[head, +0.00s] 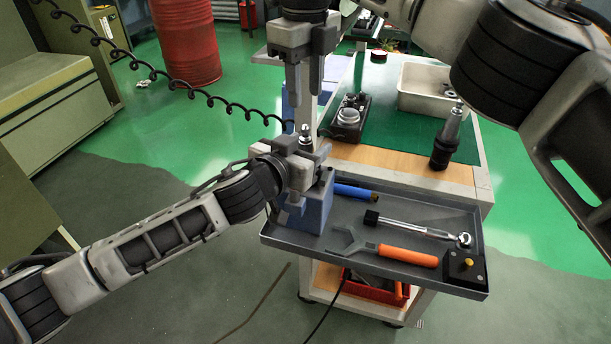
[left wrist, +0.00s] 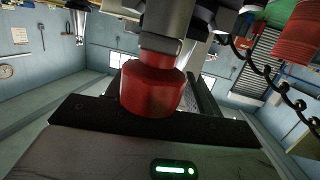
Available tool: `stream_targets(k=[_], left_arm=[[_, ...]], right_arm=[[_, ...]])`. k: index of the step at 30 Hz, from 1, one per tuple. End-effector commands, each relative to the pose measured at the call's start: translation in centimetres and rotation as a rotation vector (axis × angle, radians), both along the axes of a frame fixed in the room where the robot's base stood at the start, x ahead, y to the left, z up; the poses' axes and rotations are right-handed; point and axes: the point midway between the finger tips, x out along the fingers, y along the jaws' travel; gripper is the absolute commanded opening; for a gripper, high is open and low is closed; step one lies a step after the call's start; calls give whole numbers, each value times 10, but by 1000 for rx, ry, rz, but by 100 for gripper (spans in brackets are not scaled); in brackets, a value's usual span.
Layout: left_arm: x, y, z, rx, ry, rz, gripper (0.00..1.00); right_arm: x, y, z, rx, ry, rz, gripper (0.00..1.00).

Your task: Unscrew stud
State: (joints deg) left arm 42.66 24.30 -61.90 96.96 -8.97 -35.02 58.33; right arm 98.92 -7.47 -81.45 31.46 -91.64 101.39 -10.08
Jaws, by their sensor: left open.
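In the head view a silver stud (head: 305,131) shows upright just above my left gripper, by the blue block (head: 318,207) at the tray's left end. My left gripper (head: 296,190) is open beside the block and the part under the stud; its fingers partly hide that part, and I cannot tell whether they touch it. My right gripper (head: 306,85) hangs above the stud, fingers down and apart, with nothing seen between them. In the left wrist view a red cylinder (left wrist: 153,92) fills the middle; I cannot tell what it belongs to.
The grey tray (head: 322,247) holds an orange-handled spanner (head: 390,253), a ratchet wrench (head: 415,229) and a blue-handled tool (head: 353,192). A black tool holder (head: 443,150) stands on the cart behind, near a white bin (head: 418,98). A coiled black cable (head: 205,96) hangs at left.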

Motion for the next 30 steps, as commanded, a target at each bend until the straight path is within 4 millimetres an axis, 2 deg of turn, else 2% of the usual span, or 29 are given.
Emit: stream_targets(k=[1,6,11,16,20,30], left_arm=[[0,0,0,0,0,0,48],[0,0,0,0,0,1,0],[0,0,0,0,0,1,0],[0,0,0,1,1,1,0],[0,0,0,0,1,1,0],[0,1,0,0,1,1,0]], right_arm=[[0,0,0,0,0,0,37],[0,0,0,0,0,0,37],[0,0,0,0,0,-14,37],[0,0,0,1,1,-187,37],[0,1,0,1,1,-466,37],[-1,1,0,0,0,-1328,37]])
